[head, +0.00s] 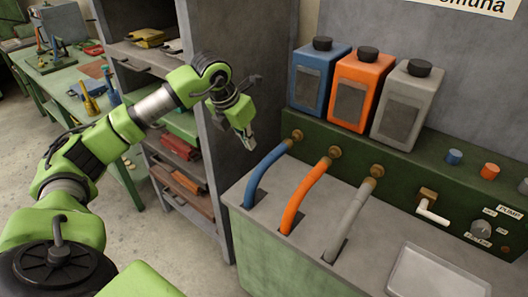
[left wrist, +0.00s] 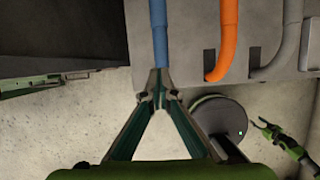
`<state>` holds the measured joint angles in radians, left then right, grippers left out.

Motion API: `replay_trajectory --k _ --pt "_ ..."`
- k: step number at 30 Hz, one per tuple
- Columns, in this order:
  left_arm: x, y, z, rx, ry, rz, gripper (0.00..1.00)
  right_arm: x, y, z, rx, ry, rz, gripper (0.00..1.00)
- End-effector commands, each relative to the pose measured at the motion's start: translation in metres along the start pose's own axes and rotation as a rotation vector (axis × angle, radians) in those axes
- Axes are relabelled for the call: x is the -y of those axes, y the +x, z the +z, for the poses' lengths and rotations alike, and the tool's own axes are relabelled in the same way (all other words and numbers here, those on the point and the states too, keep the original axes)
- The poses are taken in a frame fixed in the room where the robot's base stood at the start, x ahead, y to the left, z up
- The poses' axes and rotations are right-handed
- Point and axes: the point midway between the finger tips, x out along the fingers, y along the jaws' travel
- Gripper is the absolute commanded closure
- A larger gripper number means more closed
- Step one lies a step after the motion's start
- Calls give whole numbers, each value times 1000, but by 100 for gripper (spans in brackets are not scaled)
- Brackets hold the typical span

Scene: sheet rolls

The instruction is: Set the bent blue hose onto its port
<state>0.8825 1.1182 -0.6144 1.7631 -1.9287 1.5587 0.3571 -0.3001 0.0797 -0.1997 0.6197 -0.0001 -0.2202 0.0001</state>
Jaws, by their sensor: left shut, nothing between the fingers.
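The blue hose (head: 263,176) curves up from the grey bench top to the leftmost brass port (head: 297,135), its upper end meeting or very close to the fitting. I cannot tell whether it is fully seated. My left gripper (head: 250,143) is shut and empty, up and to the left of the hose, apart from it. In the left wrist view, the closed fingertips (left wrist: 158,84) line up with the lower end of the blue hose (left wrist: 159,35), which lies beyond them. My right gripper (left wrist: 266,130) shows small at the right of that view; its fingers are unclear.
An orange hose (head: 303,198) and a grey hose (head: 347,225) run beside it to their own ports. Blue (head: 318,78), orange (head: 360,88) and grey (head: 406,106) containers stand above. A tall shelf (head: 240,75) stands close behind my left arm. A shallow tray (head: 435,272) lies at right.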

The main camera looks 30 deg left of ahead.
Motion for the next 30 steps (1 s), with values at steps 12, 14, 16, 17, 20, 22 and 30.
replay_trajectory --k 12,14,16,17,20,22,30 --pt "-6 56 -2 -14 -6 17 100 -1 -19 -2 -1 0 0 60" --pt "-7 69 -3 -14 -5 17 100 -1 -22 -3 -1 0 0 60" --pt "-7 84 -2 -14 -5 17 100 -1 -27 -3 -1 0 0 60" --pt "-7 90 -2 -13 -5 16 100 -1 -28 -3 -1 0 0 60" --pt "-6 99 10 -6 -5 16 100 -1 -36 -4 -1 0 0 60" --pt "-6 103 18 -8 -5 16 100 -1 -40 -4 -1 -1 0 60" --pt "-7 112 34 -8 -3 17 100 -1 -46 -5 -1 -1 0 60"
